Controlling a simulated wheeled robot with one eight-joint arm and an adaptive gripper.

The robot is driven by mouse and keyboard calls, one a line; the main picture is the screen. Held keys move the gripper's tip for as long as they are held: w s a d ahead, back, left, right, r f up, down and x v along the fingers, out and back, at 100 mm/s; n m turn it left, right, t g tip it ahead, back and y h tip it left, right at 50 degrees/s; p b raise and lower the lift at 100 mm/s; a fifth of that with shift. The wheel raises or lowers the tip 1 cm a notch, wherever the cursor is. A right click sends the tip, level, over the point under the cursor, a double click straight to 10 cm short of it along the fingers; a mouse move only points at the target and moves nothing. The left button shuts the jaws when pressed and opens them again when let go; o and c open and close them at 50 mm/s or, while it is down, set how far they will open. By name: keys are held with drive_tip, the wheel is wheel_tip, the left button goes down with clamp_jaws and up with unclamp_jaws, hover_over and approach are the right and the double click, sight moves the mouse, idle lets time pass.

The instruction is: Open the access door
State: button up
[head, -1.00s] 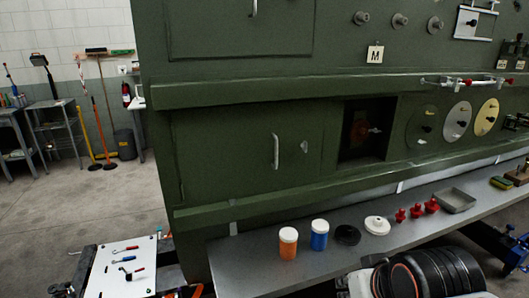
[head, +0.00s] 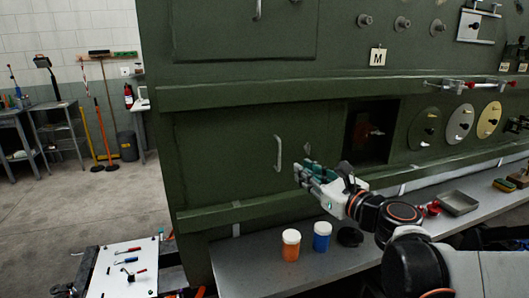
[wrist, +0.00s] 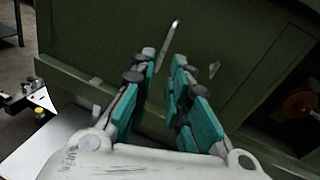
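The access door (head: 228,160) is a green panel in the lower part of the green fuselage wall and lies flush with it. A pale vertical bar handle (head: 278,153) stands on its right part, and a small latch (head: 307,149) sits just right of the handle. My gripper (head: 300,172) is in front of the door, just below and right of the handle, and touches nothing that I can see. In the wrist view my gripper (wrist: 163,62) has its teal fingers apart with nothing between them. The handle (wrist: 173,40) shows beyond the fingertips, and the latch (wrist: 213,69) is to their right.
A dark square opening (head: 372,130) is right of the door. A ledge (head: 240,212) runs below it. A grey shelf (head: 255,265) holds an orange jar (head: 291,245), a blue jar (head: 322,237) and a grey tray (head: 460,203). A tool board (head: 120,272) stands at lower left.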

sight(280, 153)
drive_tip(key=shift+m, duration=0.9)
drive_tip(key=b+x, duration=0.1)
drive_tip(key=x, duration=0.3)
drive_tip(key=b+x, duration=0.1)
drive_tip(key=x, duration=0.4)
drive_tip(key=d+b+x, duration=0.1)
drive_tip(key=x, duration=0.4)
drive_tip(key=shift+w+r, duration=0.1)
drive_tip(key=shift+w, duration=0.25)
clamp_jaws()
drive_tip(key=shift+s, duration=0.1)
